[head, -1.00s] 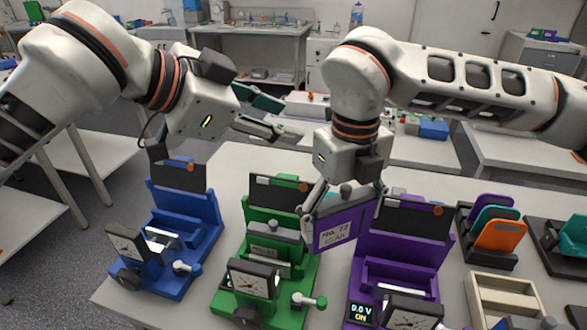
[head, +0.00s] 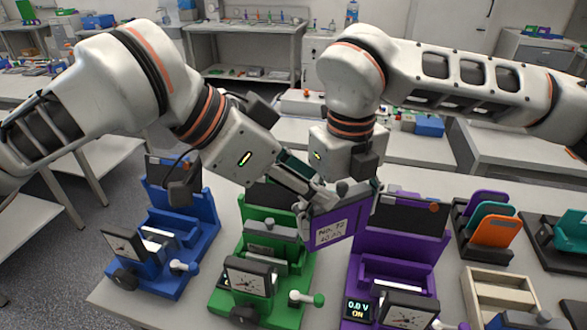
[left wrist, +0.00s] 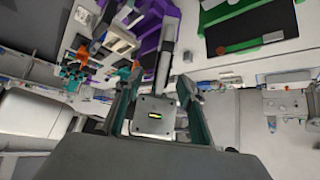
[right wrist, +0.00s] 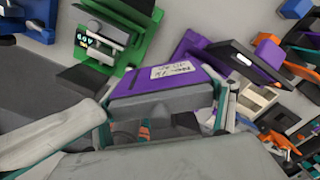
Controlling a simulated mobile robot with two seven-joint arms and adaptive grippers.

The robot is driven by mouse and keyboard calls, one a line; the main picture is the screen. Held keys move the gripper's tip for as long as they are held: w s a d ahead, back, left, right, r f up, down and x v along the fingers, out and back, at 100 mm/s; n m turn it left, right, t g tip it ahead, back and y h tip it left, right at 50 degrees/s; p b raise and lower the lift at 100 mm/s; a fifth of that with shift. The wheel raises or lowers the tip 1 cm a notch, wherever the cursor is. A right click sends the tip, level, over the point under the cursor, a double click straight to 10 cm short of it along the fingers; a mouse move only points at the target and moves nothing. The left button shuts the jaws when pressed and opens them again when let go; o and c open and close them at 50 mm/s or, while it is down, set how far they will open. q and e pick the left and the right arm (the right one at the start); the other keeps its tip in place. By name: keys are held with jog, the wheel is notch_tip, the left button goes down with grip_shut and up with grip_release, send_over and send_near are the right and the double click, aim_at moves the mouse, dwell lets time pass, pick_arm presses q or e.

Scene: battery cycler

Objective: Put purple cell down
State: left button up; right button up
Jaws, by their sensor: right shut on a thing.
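The purple cell (head: 350,214), a flat block with a white label, hangs upright in the middle of the head view. It also shows in the right wrist view (right wrist: 190,84). My right gripper (head: 340,203) is shut on it from above. It holds the cell between the green station (head: 262,258) and the purple station (head: 398,250), above the table. The purple station's display reads 0.0 V ON. My left gripper (head: 322,196) is beside the cell's upper left. Its fingers are apart in the left wrist view (left wrist: 160,104). I cannot tell whether it touches the cell.
A blue station (head: 182,235) stands at the left. A dark rack (head: 467,240) with purple, teal and orange cells stands right of the purple station. A beige tray (head: 480,290) lies in front of it. A teal cell in a holder (head: 570,238) is at the far right.

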pick_arm(q)
jog(key=x, duration=0.7)
jog(key=shift+w+d+f, duration=0.1)
jog(key=shift+d+f, duration=0.15)
grip_shut()
jog(key=shift+r, duration=0.1)
pick_arm(e)
jog(key=o, duration=1.7)
